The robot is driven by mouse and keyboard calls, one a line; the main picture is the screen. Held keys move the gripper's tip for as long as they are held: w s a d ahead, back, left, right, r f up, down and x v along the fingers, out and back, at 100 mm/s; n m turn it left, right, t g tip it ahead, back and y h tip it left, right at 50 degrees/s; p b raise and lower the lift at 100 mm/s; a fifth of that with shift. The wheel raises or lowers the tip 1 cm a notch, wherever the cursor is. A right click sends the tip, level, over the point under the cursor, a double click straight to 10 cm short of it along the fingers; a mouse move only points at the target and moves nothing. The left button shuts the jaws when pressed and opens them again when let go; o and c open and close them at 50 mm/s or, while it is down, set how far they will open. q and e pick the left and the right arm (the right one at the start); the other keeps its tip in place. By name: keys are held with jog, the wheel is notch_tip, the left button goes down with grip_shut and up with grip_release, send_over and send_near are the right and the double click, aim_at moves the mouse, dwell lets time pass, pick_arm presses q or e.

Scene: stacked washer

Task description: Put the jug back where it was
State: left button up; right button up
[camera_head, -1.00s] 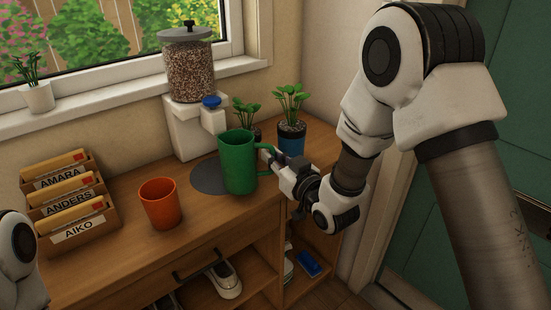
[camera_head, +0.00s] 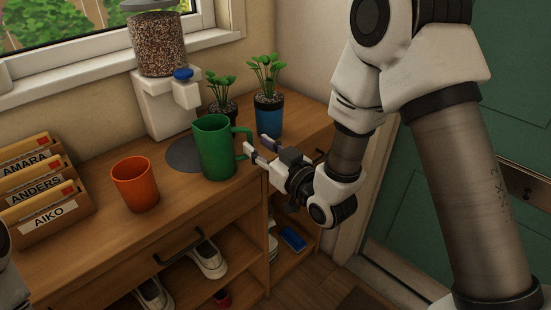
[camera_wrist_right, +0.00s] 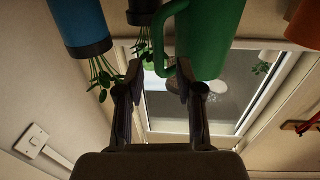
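The green jug (camera_head: 214,152) stands upright on the wooden cabinet top, partly over the right side of a dark round mat (camera_head: 182,157). Its handle points right, towards my right gripper. My right gripper (camera_head: 257,143) is open, with its fingertips close to the handle; the head view does not settle whether they touch it.
An orange cup (camera_head: 135,185) stands left of the jug. A dispenser (camera_head: 160,95) with a blue knob stands behind the mat. A blue-potted plant (camera_head: 268,115) and a dark-potted plant (camera_head: 222,108) stand behind the gripper. A letter sorter (camera_head: 50,205) is at left.

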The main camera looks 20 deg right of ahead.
jog(key=p+v, duration=0.8)
jog(key=p, duration=0.4)
jog(key=s+f+g+h, duration=0.1)
jog(key=s+f+g, duration=0.3)
jog(key=f, duration=0.5)
jog(key=s+f+g+h, duration=0.1)
jog(key=s+f+g, duration=0.25)
jog(key=f, duration=0.45)
jog(key=s+d+f+m+g+h, duration=0.1)
jog(key=s+f+g, duration=0.4)
jog(key=s, duration=0.3)
jog(key=s+d+f+m+g+h, duration=0.1)
jog(key=s+f+m+g, duration=0.1)
jog(key=s+f+g, duration=0.3)
jog(key=s, duration=0.3)
jog(key=shift+s+d+b, duration=0.2)
jog(key=shift+s+b, duration=0.15)
jog(key=shift+s, duration=0.05)
